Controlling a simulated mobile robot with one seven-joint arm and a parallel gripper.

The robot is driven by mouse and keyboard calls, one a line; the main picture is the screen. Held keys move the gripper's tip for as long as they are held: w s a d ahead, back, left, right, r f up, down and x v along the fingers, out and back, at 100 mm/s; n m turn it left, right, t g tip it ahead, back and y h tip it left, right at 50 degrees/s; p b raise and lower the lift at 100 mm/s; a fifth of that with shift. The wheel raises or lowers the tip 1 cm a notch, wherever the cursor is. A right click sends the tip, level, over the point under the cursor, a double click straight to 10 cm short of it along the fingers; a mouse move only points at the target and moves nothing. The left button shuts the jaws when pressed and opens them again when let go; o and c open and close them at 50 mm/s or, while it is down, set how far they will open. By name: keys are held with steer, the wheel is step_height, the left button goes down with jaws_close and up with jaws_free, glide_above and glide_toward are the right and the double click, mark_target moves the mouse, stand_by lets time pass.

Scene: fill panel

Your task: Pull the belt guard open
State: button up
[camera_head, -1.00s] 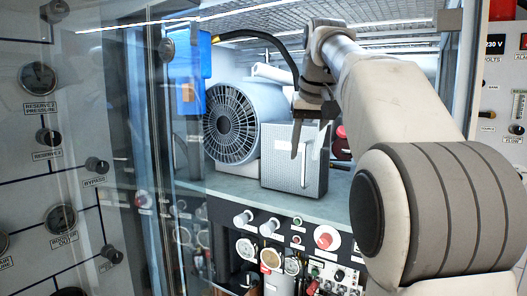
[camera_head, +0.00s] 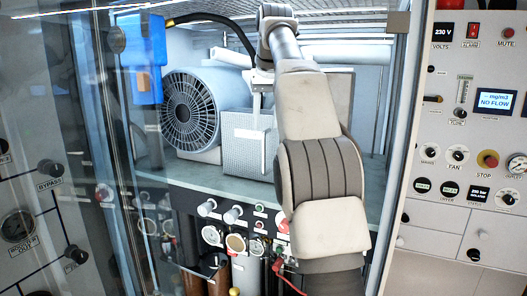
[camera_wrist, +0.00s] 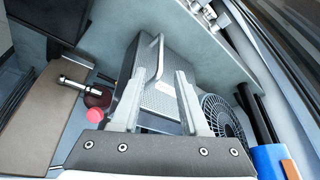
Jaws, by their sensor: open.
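The belt guard (camera_head: 245,146) is a grey perforated metal box with an upright bar handle on its front, beside the round motor fan grille. My arm hides its right side. It also shows in the wrist view (camera_wrist: 160,97), with its bar handle (camera_wrist: 153,62) standing up between and ahead of my fingertips. My gripper (camera_head: 258,93) is above the guard's upper edge in the head view. In the wrist view my gripper (camera_wrist: 158,76) is open, its two fingers spread on either side of the handle's line. I cannot tell whether either finger touches the handle or guard.
The fan grille (camera_head: 191,110) stands left of the guard, with a blue box (camera_head: 142,55) and black hose above it. Glass doors flank the opening. A knob panel (camera_head: 232,212) lies below the shelf. A red-knobbed fitting (camera_wrist: 95,116) is near my left finger.

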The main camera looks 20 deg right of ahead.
mark_target(264, 148)
steer(key=b+x, duration=0.1)
steer(key=x, duration=0.9)
steer(key=shift+f, duration=0.25)
jaws_close()
stand_by(1.1)
